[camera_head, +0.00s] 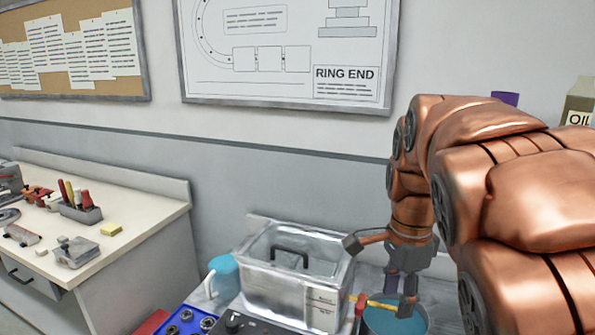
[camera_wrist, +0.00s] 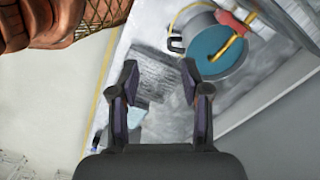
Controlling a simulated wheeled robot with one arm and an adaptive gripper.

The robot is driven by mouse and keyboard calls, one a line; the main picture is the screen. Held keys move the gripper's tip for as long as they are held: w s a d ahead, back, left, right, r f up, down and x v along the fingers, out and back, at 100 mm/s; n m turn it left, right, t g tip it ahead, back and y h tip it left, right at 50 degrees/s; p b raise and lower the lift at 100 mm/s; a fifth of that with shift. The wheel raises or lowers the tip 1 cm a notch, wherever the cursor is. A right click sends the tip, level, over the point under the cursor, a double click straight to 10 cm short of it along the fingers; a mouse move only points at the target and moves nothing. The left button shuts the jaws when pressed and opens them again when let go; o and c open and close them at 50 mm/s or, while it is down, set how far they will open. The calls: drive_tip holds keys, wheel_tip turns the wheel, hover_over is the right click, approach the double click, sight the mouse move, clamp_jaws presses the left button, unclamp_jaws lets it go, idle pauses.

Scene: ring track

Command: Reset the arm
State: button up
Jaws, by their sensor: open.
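My gripper (camera_head: 379,275) hangs from my copper-coloured arm at the right of the head view.
A blue tray (camera_head: 172,326) with metal parts is at the bottom, and a teal mug (camera_head: 223,277) stands beside the clear container. A workbench (camera_head: 145,215) with tools is at the left. An oil can (camera_head: 578,103) is at the far right, partly behind my arm. The wall is behind.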

drive_tip(key=s+f+n+p, duration=0.1)
drive_tip(key=s+f+n, duration=0.3)
drive_tip(key=s+n, duration=0.4)
drive_tip(key=s+f+n+g+p, duration=0.1)
drive_tip(key=s+f+n, duration=0.4)
drive_tip(key=s, duration=0.9)
drive_tip(key=n+p, duration=0.1)
drive_tip(key=n, duration=0.2)
drive_tip(key=shift+s+d+g, duration=0.2)
drive_tip(key=shift+s+g, duration=0.1)
drive_tip(key=shift+s, duration=0.05)
